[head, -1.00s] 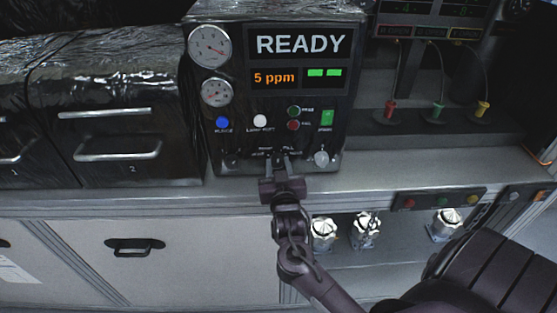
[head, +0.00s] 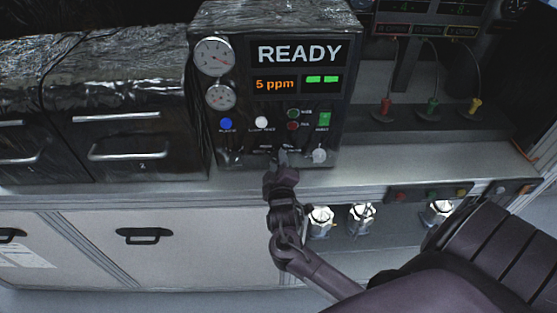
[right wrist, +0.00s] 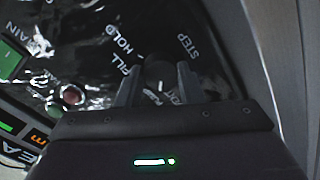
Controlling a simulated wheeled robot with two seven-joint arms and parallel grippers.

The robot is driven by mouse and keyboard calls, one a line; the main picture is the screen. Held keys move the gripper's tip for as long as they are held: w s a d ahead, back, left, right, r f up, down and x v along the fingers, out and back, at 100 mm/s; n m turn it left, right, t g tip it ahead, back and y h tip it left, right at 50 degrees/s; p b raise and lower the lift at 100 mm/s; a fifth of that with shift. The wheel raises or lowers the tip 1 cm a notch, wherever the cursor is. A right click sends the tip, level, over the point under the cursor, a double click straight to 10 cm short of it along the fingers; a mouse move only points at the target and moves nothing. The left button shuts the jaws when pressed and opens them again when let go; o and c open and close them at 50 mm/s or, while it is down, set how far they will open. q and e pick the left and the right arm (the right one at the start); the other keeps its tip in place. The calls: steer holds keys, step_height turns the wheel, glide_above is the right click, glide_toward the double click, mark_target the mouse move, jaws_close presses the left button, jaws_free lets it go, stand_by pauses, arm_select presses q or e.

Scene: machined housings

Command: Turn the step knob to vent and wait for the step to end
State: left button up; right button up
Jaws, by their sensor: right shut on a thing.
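The step knob (right wrist: 158,72) is a dark round knob on the black front panel, with the words STEP, HOLD and FILL around it and other lettering partly covered. My right gripper (right wrist: 158,82) is shut on it, one finger on each side. I cannot tell which word the knob points to. In the head view the right gripper (head: 281,157) reaches the panel's lower edge and hides the knob. The test unit (head: 232,155) has a display (head: 298,54) reading READY, with 5 ppm and two green bars below. My left gripper is not in view.
A pale knob (head: 319,156) is close on the right. Metal housings (head: 361,218) stand on the shelf below.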

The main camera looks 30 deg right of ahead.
steer(key=shift+w+n, duration=0.1)
steer(key=shift+n, duration=1.5)
steer(key=shift+h, duration=0.3)
steer(key=o, duration=1)
steer(key=shift+c, duration=0.2)
steer(key=shift+a, duration=0.1)
steer(key=shift+s+a+f, duration=0.1)
steer(key=shift+s+a, duration=0.05)
steer(key=shift+s, duration=0.2)
steer(key=b+v, duration=0.2)
steer(key=v, duration=0.5)
steer(key=shift+r+b, duration=0.2)
steer(key=shift+b, duration=0.1)
